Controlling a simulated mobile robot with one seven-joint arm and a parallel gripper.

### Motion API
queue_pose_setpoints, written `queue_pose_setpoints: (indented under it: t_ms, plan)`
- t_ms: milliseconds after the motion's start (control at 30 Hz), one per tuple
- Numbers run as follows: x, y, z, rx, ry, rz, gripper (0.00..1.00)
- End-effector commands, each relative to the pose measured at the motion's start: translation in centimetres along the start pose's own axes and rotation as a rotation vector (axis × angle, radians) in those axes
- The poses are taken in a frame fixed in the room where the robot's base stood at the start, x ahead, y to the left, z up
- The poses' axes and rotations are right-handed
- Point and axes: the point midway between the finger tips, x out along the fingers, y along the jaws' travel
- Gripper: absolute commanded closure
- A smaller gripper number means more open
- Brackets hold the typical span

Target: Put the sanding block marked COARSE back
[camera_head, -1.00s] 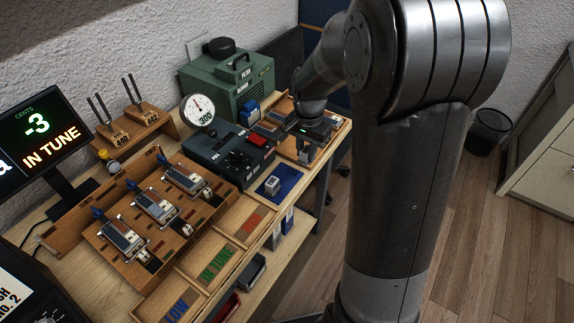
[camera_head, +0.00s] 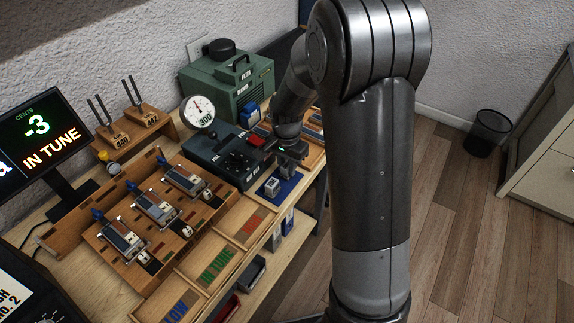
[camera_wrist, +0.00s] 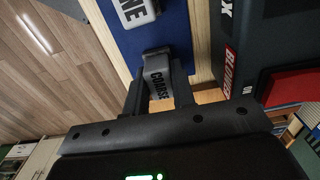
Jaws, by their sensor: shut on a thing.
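The sanding block marked COARSE (camera_wrist: 158,74) is grey with a black label and sits between the two fingers of my gripper (camera_wrist: 158,95) in the wrist view. My gripper (camera_head: 286,170) shows in the head view over the right end of the blue mat (camera_head: 292,185). In the wrist view the block is in front of the blue mat (camera_wrist: 150,42); I cannot tell whether it touches it. Another block, white with lettering ending in "NE" (camera_wrist: 136,10), lies on the mat. It also shows on the mat in the head view (camera_head: 273,187).
A dark box with a red button (camera_head: 256,141) stands left of my gripper, close by in the wrist view (camera_wrist: 262,50). A wooden tray (camera_head: 314,150) lies behind my gripper. Labelled wooden bins (camera_head: 218,262) are in front. The bench edge drops to the floor at the right.

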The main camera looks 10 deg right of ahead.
Motion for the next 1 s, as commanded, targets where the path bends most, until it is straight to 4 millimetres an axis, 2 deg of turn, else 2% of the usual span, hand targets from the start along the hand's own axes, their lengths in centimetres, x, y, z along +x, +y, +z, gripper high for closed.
queue_pose_setpoints:
  t_ms: [67, 100, 333, 667, 767, 1000]
  plan:
    - [0.3, 0.0, 0.0, 0.0, 0.0, 0.001, 1.0]
    - [0.2, 0.0, 0.0, 0.0, 0.0, 0.0, 0.74]
    - [0.2, 0.0, 0.0, 0.0, 0.0, 0.001, 0.56]
    - [-0.3, 0.0, 0.0, 0.0, 0.0, 0.0, 0.55]
    - [-1.6, -0.1, -0.1, 0.0, 0.003, -0.002, 0.55]
    - [-6.8, -0.1, -0.1, -0.001, 0.004, -0.003, 0.55]
